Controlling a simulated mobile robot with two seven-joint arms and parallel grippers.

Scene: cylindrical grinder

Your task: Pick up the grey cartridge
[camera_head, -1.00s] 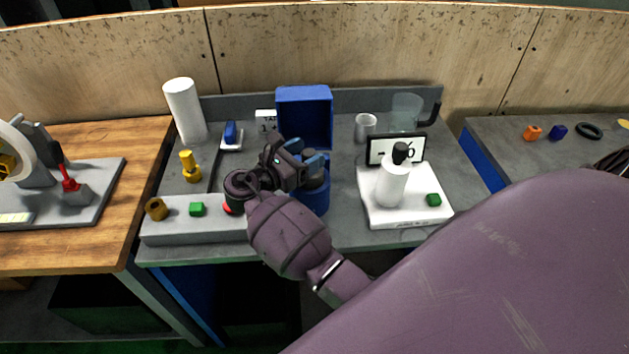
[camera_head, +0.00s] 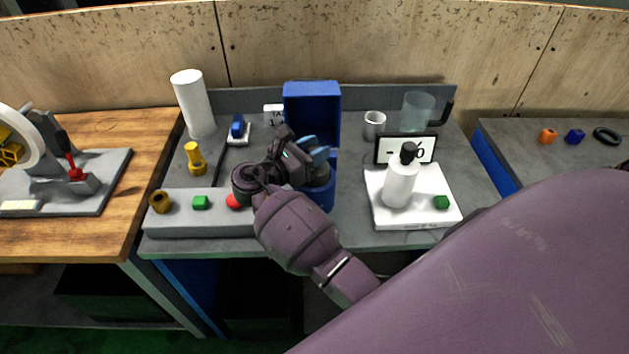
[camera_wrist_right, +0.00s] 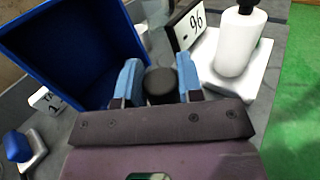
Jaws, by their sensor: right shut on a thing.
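The grey cartridge is a dark cylinder. In the head view it (camera_head: 319,187) stands upright at a round blue holder (camera_head: 320,201), partly hidden by my right gripper (camera_head: 317,160). In the right wrist view the cartridge's dark round top (camera_wrist_right: 160,87) sits between the two blue fingers of my right gripper (camera_wrist_right: 160,80), which is shut on it. I cannot tell whether the cartridge is clear of the holder. My left gripper is not in view.
An open blue box (camera_head: 312,108) stands just behind. A grey block (camera_head: 190,226) with small parts lies to the left.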

